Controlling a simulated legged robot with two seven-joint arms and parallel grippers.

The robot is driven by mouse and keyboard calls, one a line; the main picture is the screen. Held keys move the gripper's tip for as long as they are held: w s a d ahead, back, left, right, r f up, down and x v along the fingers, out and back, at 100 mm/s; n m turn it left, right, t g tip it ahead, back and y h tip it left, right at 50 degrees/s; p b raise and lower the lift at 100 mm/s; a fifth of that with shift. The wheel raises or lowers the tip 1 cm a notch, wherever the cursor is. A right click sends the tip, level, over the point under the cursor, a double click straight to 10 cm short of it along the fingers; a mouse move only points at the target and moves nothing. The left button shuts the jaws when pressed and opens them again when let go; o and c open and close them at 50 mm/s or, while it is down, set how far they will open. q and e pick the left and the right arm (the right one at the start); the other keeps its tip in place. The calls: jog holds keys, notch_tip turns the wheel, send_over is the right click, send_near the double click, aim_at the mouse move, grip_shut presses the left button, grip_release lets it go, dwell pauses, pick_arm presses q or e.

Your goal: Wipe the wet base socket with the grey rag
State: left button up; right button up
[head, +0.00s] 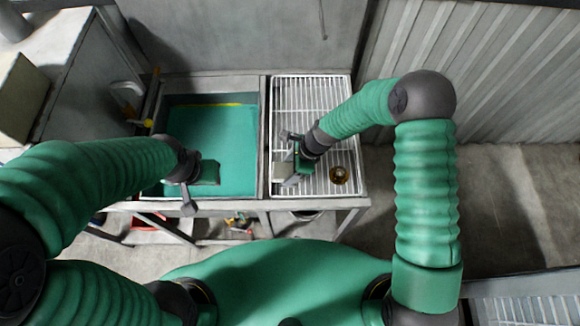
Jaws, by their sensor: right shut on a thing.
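My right gripper (297,160) is over the white wire rack on the right half of the bench. It is shut on a small pale grey piece (281,172), which looks like the grey rag. A small round brown and dark part (339,175), possibly the base socket, sits on the rack to the right of the gripper, apart from it. Whether it is wet is too small to tell. My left gripper (188,204) is over the front edge of the green basin. Its jaws are too dark and small to read.
The green basin (235,135) fills the left half of the bench. The wire rack (310,95) has free room at the back. A metal wall closes the right side. A grey cabinet stands at left. Several small coloured items lie under the bench.

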jog(key=shift+s+a+f, duration=0.1)
jog(key=shift+f, duration=0.05)
jog(key=shift+d, duration=1.25)
jog(key=shift+a, duration=2.3)
jog(key=shift+d+p, duration=0.1)
jog(key=shift+p, duration=0.2)
jog(key=shift+d, duration=2.2)
